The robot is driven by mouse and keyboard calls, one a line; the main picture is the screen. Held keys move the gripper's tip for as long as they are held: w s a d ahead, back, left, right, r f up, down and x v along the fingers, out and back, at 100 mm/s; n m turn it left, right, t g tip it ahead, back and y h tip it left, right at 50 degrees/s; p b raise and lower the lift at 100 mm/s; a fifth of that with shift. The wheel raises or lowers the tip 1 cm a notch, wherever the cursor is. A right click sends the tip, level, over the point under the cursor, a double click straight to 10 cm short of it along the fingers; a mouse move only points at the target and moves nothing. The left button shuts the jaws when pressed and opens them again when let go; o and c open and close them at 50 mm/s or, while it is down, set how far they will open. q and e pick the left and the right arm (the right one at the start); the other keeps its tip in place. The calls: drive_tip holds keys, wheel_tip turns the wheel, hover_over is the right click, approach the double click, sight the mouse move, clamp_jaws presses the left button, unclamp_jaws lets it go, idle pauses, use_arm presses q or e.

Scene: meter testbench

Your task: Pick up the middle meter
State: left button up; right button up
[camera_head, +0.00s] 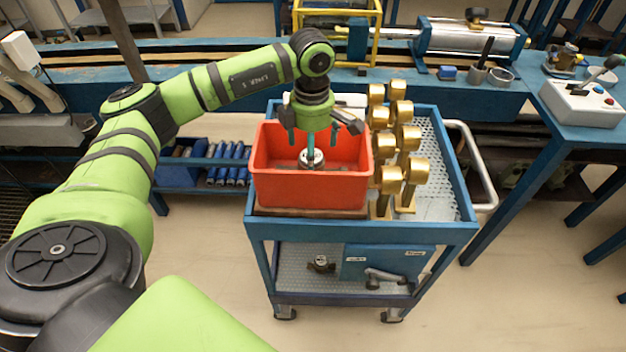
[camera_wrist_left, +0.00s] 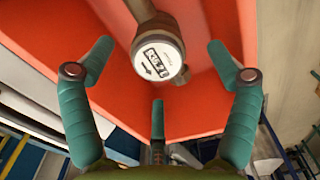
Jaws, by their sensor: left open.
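A water meter with a round white dial and metal pipe ends sits inside the red crate (camera_head: 310,188); its dial (camera_head: 311,156) faces up. In the left wrist view the dial (camera_wrist_left: 158,60) shows large between and just beyond the finger tips. My left gripper (camera_head: 316,138) hangs over the crate above this meter, its fingers spread and empty. In the left wrist view the open fingers (camera_wrist_left: 160,75) stand apart on both sides of the dial, not touching it. Only this one meter is visible in the crate; its near wall may hide others. My right gripper is not visible.
Several brass-coloured fittings (camera_head: 409,140) stand right of the crate on the blue cart (camera_head: 360,232). The cart's lower shelf holds a small meter-like part (camera_head: 321,264) and a blue box (camera_head: 385,262). A workbench with a control box (camera_head: 583,100) is at the right.

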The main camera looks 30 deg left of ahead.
use_arm(q)
drive_tip(key=shift+w+f, duration=0.1)
drive_tip(key=shift+f, duration=0.45)
drive_tip(key=shift+w+f, duration=0.1)
drive_tip(key=shift+f, duration=0.15)
wheel_tip(320, 180, down, 2)
drive_tip(key=shift+f+p, duration=0.15)
drive_tip(key=shift+p, duration=1)
wheel_tip(320, 180, down, 4)
drive_tip(key=shift+a+r+p, duration=0.1)
drive_tip(key=shift+r+p, duration=0.05)
drive_tip(key=shift+p, duration=0.6)
drive_tip(key=shift+f, duration=0.2)
drive_tip(key=c, duration=1.7)
drive_tip(key=shift+c, duration=0.4)
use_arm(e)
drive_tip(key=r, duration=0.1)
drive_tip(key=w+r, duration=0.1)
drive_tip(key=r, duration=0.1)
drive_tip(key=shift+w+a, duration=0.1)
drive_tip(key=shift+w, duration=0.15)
use_arm(q)
drive_tip(key=shift+r, duration=0.1)
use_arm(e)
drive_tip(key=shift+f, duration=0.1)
